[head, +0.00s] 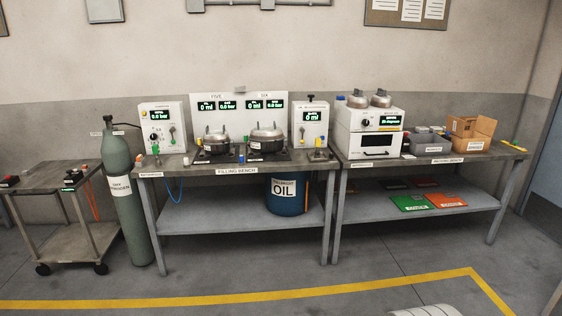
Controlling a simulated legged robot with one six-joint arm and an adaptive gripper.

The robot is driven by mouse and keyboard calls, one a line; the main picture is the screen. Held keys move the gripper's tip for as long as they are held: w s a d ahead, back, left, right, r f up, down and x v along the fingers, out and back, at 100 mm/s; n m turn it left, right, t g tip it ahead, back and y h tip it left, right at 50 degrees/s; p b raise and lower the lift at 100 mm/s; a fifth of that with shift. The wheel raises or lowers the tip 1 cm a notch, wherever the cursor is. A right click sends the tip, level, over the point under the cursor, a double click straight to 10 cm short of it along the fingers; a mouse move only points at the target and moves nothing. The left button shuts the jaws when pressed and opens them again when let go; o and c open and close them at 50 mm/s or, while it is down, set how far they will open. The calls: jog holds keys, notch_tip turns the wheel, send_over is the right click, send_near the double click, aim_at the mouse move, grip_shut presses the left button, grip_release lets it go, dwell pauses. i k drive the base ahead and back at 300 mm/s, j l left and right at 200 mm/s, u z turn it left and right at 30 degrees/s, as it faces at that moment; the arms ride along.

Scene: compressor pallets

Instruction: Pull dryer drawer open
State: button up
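The dryer (370,120) is a white box with a dial and a green display, standing on the left part of the right-hand bench. Its drawer (376,146) is the white lower front with a dark slot, and it looks shut. Two rounded metal compressor parts (357,99) sit on top of the dryer. My gripper is not in view, so its distance from the drawer cannot be seen. The drawer's inside is hidden.
The filling bench (238,170) stands left of the dryer's bench. A green gas cylinder (125,200) and a cart (72,245) stand further left. Bins (426,143) and a cardboard box (470,135) are right of the dryer.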

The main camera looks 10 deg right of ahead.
aim_at(371, 145)
jog(key=i+z, duration=0.2)
jog(key=i, duration=0.55)
jog(key=i+j+z, duration=0.2)
jog(key=i, duration=0.5)
jog(key=i+z, duration=0.35)
jog(key=i, duration=0.15)
jog(key=i+z, duration=0.3)
jog(key=i, duration=0.15)
jog(key=i+j+z, duration=0.35)
jog(key=i, duration=0.15)
jog(key=i+j+z, duration=0.3)
jog(key=i, duration=0.15)
